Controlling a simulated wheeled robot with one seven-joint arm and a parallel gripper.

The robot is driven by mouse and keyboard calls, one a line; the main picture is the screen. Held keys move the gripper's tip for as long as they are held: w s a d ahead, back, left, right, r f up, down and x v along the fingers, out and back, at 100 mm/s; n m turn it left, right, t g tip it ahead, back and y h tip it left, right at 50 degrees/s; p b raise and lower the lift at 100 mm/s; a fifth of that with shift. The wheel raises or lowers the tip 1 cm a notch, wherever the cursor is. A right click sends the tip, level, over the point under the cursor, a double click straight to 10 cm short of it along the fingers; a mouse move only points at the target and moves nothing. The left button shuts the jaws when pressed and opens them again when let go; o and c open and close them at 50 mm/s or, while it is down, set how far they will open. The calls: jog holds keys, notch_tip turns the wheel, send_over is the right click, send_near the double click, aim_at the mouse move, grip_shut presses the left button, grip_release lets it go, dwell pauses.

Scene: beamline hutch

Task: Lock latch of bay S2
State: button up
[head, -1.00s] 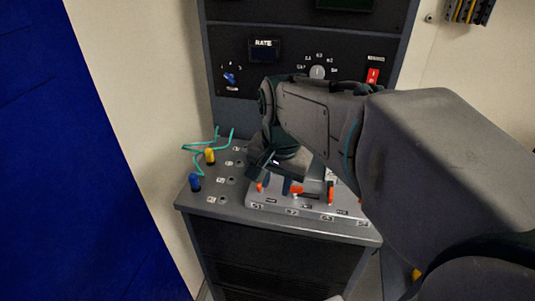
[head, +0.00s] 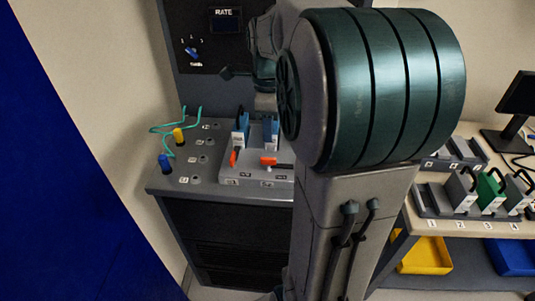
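The bay block (head: 257,181) sits on the console's sloped top, and its left part is visible. The bay S2 latch (head: 268,160) is orange and lies crosswise, with a blue-and-white module (head: 270,132) standing behind it. To its left, the first bay's orange latch (head: 233,158) stands more upright in front of another blue-and-white module (head: 240,132). My gripper (head: 265,101) is partly visible behind the modules, above and beyond the S2 latch and apart from it. Its fingertips are not clear. My arm hides the right-hand bays.
A panel with a RATE display (head: 225,20) rises behind. At right, a bench holds a rack (head: 449,211) of several modules, a monitor (head: 519,95) and a yellow bin (head: 426,256) below.

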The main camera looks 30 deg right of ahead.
aim_at(268, 158)
notch_tip(268, 158, down, 10)
jog(key=shift+r, duration=0.25)
grip_shut()
